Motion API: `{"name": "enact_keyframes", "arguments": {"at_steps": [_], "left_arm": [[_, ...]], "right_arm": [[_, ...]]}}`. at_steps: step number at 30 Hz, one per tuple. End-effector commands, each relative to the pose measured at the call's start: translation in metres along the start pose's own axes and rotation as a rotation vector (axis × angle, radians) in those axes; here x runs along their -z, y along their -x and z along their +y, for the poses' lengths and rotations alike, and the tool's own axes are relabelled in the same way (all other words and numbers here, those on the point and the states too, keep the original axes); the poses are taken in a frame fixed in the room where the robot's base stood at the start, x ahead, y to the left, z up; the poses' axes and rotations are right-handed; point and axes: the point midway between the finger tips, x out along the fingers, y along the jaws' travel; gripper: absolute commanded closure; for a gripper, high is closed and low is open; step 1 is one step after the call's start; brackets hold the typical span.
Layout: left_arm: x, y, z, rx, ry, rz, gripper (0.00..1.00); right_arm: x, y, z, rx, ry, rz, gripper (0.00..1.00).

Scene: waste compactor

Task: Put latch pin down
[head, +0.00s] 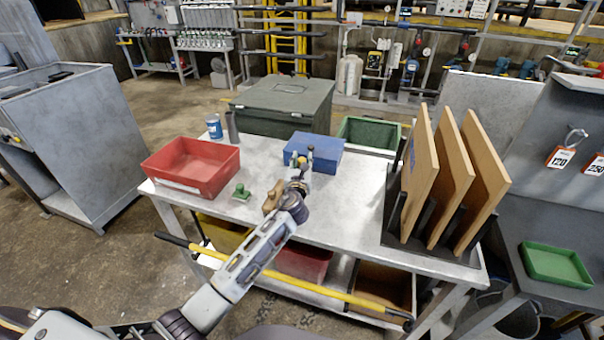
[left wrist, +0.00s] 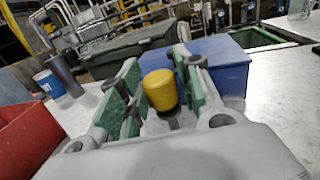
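The latch pin shows in the left wrist view as a yellow knob (left wrist: 161,89) on a darker stem. It stands between the green-padded fingers of my left gripper (left wrist: 160,85). The pads lie close on both sides of the knob; whether they press on it I cannot tell. In the head view my left gripper (head: 302,160) is over the metal table (head: 345,205), just in front of the blue box (head: 322,147). Whether the pin's lower end touches the table is hidden. My right gripper is not in view.
A red bin (head: 190,167) and a small green item (head: 241,193) are to the left. A blue can (head: 214,127) stands behind. Upright wooden boards (head: 452,180) in a rack fill the table's right side. Bare tabletop lies between the box and rack.

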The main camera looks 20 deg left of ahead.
Motion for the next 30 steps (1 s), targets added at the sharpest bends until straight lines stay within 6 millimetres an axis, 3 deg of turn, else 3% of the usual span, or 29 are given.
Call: {"name": "enact_keyframes", "arguments": {"at_steps": [1,6,8,20,30], "left_arm": [[0.0,0.0,0.0,0.0,0.0,0.0,0.77],[0.0,0.0,0.0,0.0,0.0,0.0,0.98],[0.0,0.0,0.0,0.0,0.0,-0.001,1.0],[-0.011,0.0,0.0,-0.001,-0.001,-0.002,1.0],[-0.057,0.0,0.0,0.0,-0.001,-0.004,1.0]], "right_arm": [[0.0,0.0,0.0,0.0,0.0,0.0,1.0],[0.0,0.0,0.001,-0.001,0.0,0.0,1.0],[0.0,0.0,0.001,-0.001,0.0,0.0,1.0],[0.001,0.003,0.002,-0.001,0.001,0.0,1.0],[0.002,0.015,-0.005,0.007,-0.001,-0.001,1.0]]}}
